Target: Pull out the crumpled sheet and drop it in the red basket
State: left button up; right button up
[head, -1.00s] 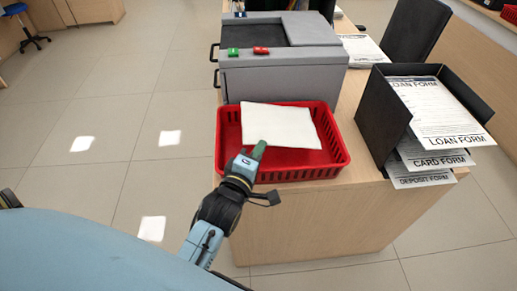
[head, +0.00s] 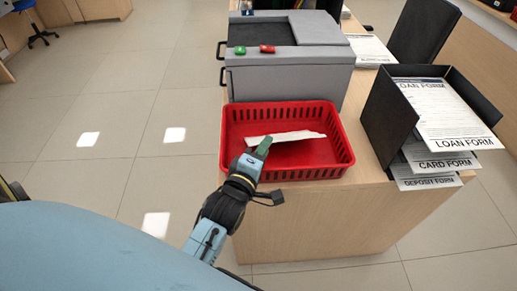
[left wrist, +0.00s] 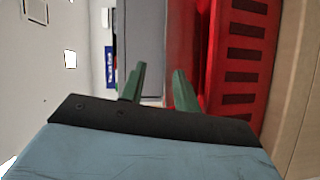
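The white sheet (head: 287,137) shows as a narrow, tilted strip within the outline of the red basket (head: 338,150); whether it rests on the basket floor I cannot tell. My left gripper (head: 262,147) is at the basket's near left side, with its green fingertips by the sheet's left end. In the left wrist view the two green fingers (left wrist: 157,90) stand apart, with no sheet clearly pinched between them. The red basket wall (left wrist: 245,50) is to their right in that view. My right gripper is not in view.
A grey machine (head: 290,75) with a green and a red button stands behind the basket. A black tray holder (head: 385,120) with loan, card and deposit forms stands to the right. The wooden counter (head: 330,215) ends at the left, with open floor beyond.

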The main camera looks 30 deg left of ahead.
pick_arm(q)
jog(key=s+r+p, duration=0.1)
jog(key=s+p, duration=0.4)
jog(key=s, duration=0.8)
jog(key=shift+d+p, duration=0.3)
jog(key=shift+d, duration=0.1)
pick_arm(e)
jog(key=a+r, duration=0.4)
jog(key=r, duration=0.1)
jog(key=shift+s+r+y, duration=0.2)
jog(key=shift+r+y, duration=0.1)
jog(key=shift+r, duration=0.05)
pick_arm(q)
jog(key=shift+s, duration=0.1)
